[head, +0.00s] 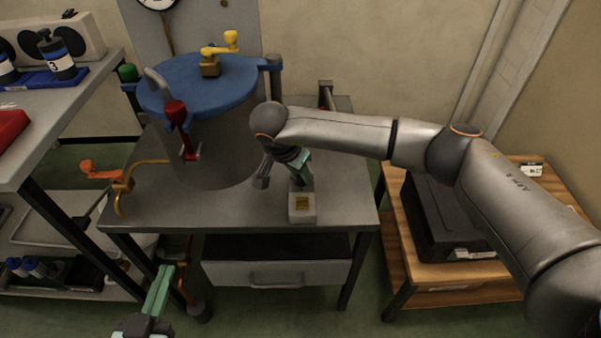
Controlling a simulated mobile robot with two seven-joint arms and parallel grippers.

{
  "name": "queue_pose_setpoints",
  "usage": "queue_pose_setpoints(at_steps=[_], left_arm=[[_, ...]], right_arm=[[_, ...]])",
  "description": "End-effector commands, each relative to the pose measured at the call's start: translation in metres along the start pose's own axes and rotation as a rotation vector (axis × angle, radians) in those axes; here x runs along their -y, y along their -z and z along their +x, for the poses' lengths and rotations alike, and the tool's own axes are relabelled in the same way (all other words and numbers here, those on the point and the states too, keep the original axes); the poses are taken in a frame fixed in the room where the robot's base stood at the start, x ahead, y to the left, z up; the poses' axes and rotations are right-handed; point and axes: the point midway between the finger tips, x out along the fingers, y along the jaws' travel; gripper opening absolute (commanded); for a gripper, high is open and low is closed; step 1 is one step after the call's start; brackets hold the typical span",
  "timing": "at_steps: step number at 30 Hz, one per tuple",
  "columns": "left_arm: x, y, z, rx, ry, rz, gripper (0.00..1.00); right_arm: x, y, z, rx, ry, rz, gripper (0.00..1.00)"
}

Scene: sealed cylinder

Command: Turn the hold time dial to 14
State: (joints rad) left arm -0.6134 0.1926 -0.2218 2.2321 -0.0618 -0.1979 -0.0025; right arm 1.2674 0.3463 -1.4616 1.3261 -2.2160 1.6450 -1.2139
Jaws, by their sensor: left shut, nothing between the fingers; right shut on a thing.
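My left gripper (164,273) is shut and empty, low in front of the table at the left, well apart from the box.
A grey cylinder (222,150) with a blue lid (195,85), red handle (177,115) and yellow valve (211,62) stands on the table (345,205), left of my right gripper. An orange-yellow pipe (130,180) projects at the left. A wooden stand (395,235) holds a black case (445,220).

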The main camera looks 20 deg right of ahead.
Motion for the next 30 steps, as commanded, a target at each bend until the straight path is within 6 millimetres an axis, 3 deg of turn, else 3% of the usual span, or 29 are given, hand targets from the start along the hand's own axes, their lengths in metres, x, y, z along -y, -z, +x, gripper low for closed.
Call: queue_pose_setpoints(at_steps=[19, 30], left_arm=[[0.006, 0.067, -0.002, -0.26, 0.009, 0.073, 0.0], [0.005, 0.112, -0.015, -0.442, 0.007, 0.13, 0.0]], right_arm=[[0.003, 0.001, 0.0, -0.002, -0.217, 0.527, 0.0], [0.004, 0.002, 0.001, 0.0, -0.322, 0.781, 0.0]])
